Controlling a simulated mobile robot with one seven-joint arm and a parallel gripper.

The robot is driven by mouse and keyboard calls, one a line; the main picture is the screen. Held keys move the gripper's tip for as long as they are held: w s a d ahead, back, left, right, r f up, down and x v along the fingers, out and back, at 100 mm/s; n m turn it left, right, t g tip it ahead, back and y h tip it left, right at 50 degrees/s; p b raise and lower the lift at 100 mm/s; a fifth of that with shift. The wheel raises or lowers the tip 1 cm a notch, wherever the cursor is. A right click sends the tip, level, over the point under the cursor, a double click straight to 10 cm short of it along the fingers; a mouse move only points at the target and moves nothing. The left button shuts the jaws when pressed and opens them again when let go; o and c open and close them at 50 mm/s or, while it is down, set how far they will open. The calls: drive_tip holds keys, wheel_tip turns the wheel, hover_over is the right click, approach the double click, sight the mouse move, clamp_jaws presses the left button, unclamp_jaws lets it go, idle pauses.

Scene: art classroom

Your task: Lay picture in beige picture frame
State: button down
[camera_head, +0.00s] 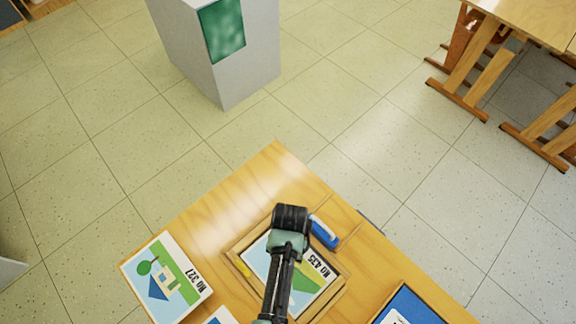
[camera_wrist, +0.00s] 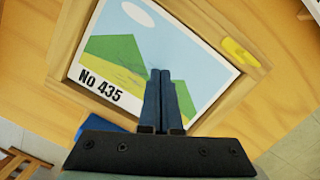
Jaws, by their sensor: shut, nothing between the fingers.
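The picture marked No 435 (camera_head: 312,272) shows green hills and pale sky; it also shows in the wrist view (camera_wrist: 125,22). It lies face up inside the beige wooden picture frame (camera_wrist: 72,40) on the table. Whether it sits fully flat in the frame I cannot tell. My gripper (camera_wrist: 160,75) is shut and empty, with its fingertips over the middle of the picture. Whether the tips touch it is unclear. In the head view my arm covers part of the picture and frame, and the fingertips are hidden.
A yellow piece (camera_wrist: 240,52) lies at the frame's edge. A blue-and-white object (camera_head: 325,232) lies beside the frame. The picture NO 327 (camera_head: 167,278) lies at the table's left, and a blue framed picture (camera_head: 408,308) at the right. A grey pedestal (camera_head: 185,50) stands beyond on open floor.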

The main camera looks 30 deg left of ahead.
drive_tip(key=shift+s+f+b, duration=0.35)
drive_tip(key=shift+s+b, duration=0.05)
drive_tip(key=shift+b, duration=0.1)
drive_tip(key=shift+w+f, duration=0.4)
drive_tip(key=shift+f, duration=0.1)
drive_tip(key=shift+s, duration=0.2)
drive_tip(key=shift+w+f+b, duration=0.1)
drive_tip(key=shift+w+b, duration=0.2)
drive_tip(key=shift+w, duration=0.1)
drive_tip(key=shift+w+r+p, duration=0.15)
drive_tip(key=shift+r+p, duration=0.5)
drive_tip(key=shift+w+a+r, duration=0.1)
drive_tip(key=shift+w+r, duration=0.15)
drive_tip(key=shift+r, duration=0.05)
wheel_tip(320, 180, up, 12)
drive_tip(key=w, duration=0.1)
drive_tip(key=shift+w, duration=0.35)
